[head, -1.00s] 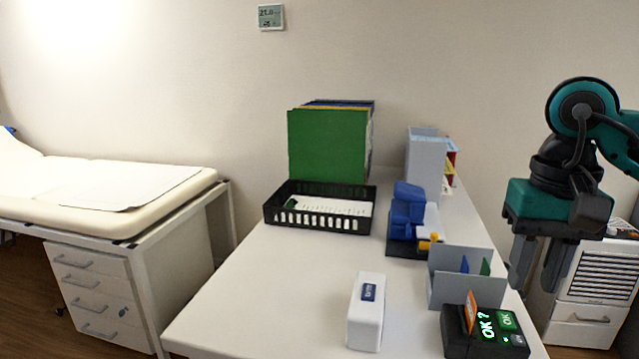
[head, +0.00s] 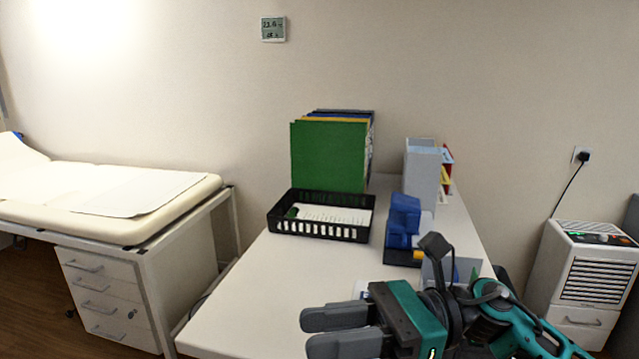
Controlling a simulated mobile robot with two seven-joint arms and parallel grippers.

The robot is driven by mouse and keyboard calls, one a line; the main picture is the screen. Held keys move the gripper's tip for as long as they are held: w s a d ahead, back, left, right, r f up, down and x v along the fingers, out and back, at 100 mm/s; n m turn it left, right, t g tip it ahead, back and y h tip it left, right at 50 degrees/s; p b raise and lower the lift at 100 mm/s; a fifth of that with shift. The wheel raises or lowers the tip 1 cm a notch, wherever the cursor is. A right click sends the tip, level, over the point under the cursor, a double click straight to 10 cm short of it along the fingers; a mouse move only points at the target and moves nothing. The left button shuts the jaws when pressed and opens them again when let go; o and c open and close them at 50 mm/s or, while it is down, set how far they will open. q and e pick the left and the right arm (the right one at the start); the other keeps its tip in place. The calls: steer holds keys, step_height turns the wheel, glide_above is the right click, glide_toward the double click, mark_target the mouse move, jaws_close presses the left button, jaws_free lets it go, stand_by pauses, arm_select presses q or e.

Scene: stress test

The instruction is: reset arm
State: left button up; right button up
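My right gripper (head: 316,333) is low in the head view, over the near part of the white desk (head: 255,290). Its two grey fingers point left, with a gap between them and nothing held. The teal and black arm comes in from the lower right. It hides most of the white box and the card terminal, and part of the grey divider (head: 468,268). My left gripper is not in view.
An examination bed (head: 100,200) is at left, a white unit (head: 590,275) at right. The desk's left front is clear.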

steer(key=w+d+f+m+t+h+p, duration=0.2)
steer(key=w+d+f+m+t, duration=0.15)
steer(key=m+t, duration=1)
steer(key=w+d+f+m+t+h+p, duration=0.3)
steer(key=m+t, duration=0.5)
steer(key=m, duration=1.1)
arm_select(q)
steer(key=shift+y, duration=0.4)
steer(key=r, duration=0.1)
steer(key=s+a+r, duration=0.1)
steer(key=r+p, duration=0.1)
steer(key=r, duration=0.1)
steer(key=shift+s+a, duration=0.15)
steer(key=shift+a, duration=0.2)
arm_select(e)
steer(key=s+d+f+m+g+h, duration=0.2)
steer(key=s+d+f+m+h, duration=0.1)
steer(key=f+m, duration=0.3)
steer(key=s+d+f+m+g+h, duration=0.2)
steer(key=s+d+f+m+h, duration=0.1)
steer(key=f+m, duration=0.4)
steer(key=s+d+f+m+g+h, duration=0.2)
steer(key=s+d+f+m+h, duration=0.2)
steer(key=f, duration=0.5)
steer(key=s+m+h, duration=0.1)
steer(key=s+m, duration=0.1)
steer(key=m, duration=0.1)
steer(key=shift+s+g, duration=0.35)
